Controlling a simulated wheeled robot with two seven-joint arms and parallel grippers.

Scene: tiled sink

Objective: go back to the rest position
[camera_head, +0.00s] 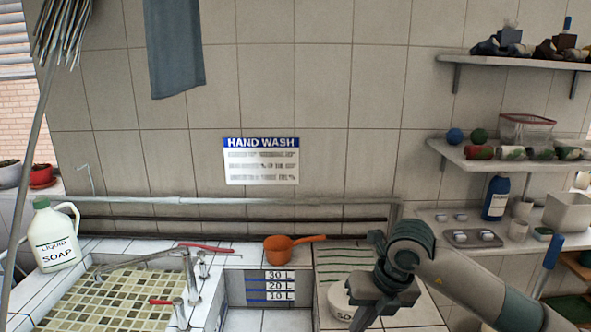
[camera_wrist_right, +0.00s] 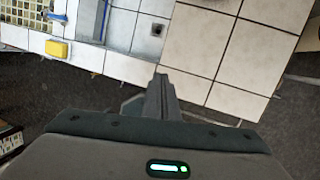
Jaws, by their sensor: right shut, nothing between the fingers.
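My right arm comes in from the right in the head view, and its wrist (camera_head: 372,290) hangs over the tiled counter at the lower right of centre. In the right wrist view my right gripper (camera_wrist_right: 160,82) is shut with nothing between its fingers. Its fingertips point toward the edge of the white-tiled counter (camera_wrist_right: 205,45), with dark floor showing beside them. In the head view the fingers are hard to make out. My left gripper is in neither view.
A liquid soap bottle (camera_head: 55,238) stands left of the tiled sink (camera_head: 105,298). An orange dipper (camera_head: 281,248) sits on the back ledge. A round white container (camera_head: 338,308) is close beside my right wrist. Shelves (camera_head: 500,158) with small items are at right.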

